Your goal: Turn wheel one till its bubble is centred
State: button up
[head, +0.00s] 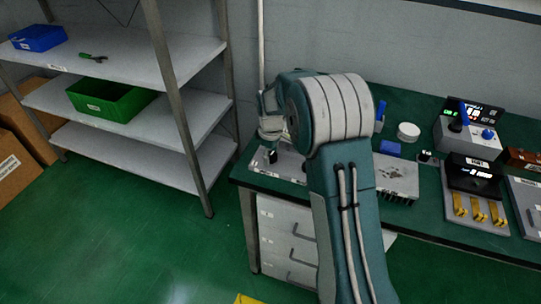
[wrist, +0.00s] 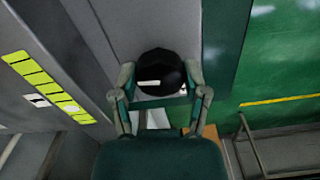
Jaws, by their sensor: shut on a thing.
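A round black wheel (wrist: 160,68) with a white mark on it stands on a grey plate in the wrist view. My gripper (wrist: 160,82) has a finger on each side of the wheel and is shut on it. In the head view my gripper (head: 272,130) is over the left end of the bench, above a small black knob (head: 271,156) on the grey plate (head: 288,166). My arm hides part of the plate.
The green bench (head: 425,222) carries a finned block (head: 397,177), a control box (head: 470,135), a black unit with yellow prongs (head: 475,178) and a white round piece (head: 408,131). Shelves (head: 150,155) stand left of the bench, with green floor between.

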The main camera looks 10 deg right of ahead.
jog(key=m, duration=0.7)
jog(key=shift+f, duration=0.15)
jog(key=m, duration=0.6)
dwell(0.4)
jog(key=o, duration=1.1)
jog(key=shift+o, duration=0.2)
notch_tip(320, 180, up, 12)
